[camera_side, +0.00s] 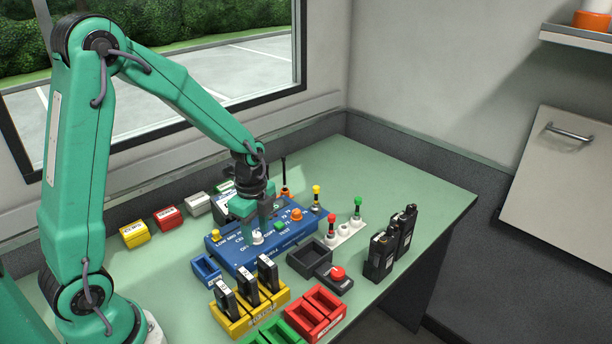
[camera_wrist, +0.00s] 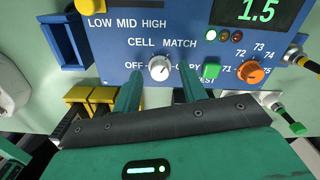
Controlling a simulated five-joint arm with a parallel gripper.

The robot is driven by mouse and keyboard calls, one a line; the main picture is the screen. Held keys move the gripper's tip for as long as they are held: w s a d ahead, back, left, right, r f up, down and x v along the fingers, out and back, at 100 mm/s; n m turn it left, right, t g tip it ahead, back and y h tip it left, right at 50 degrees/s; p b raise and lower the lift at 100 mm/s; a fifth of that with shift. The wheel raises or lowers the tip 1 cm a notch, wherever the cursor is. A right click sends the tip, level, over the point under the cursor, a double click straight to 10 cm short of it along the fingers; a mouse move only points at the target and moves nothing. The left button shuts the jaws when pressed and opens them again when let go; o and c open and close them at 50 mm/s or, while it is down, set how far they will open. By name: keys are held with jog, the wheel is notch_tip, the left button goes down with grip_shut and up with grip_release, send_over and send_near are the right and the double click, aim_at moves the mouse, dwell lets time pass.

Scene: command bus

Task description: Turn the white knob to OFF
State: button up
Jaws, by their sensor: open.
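The white knob (camera_wrist: 159,68) is on the front of a blue panel (camera_wrist: 190,22), below the words CELL MATCH. OFF is printed to its left and a label reading like COPY to its right. A small dark mark shows on the knob, but its exact pointing is too small to tell. My gripper (camera_wrist: 160,75) is open, with one green finger on each side of the knob; I cannot tell whether they touch it. In the side view my gripper (camera_side: 256,225) points down at the panel (camera_side: 240,257), and the white knob (camera_side: 257,238) shows just below it.
An orange knob (camera_wrist: 250,72) and a green button (camera_wrist: 211,71) sit right of the white knob. A display (camera_wrist: 258,12) reads 1.5. Yellow (camera_side: 240,322) and red (camera_side: 318,312) trays, a dark box (camera_side: 310,258) and black handheld units (camera_side: 381,256) stand near the panel. The bench's far right is clear.

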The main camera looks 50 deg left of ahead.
jog(key=shift+f, duration=0.2)
grip_shut()
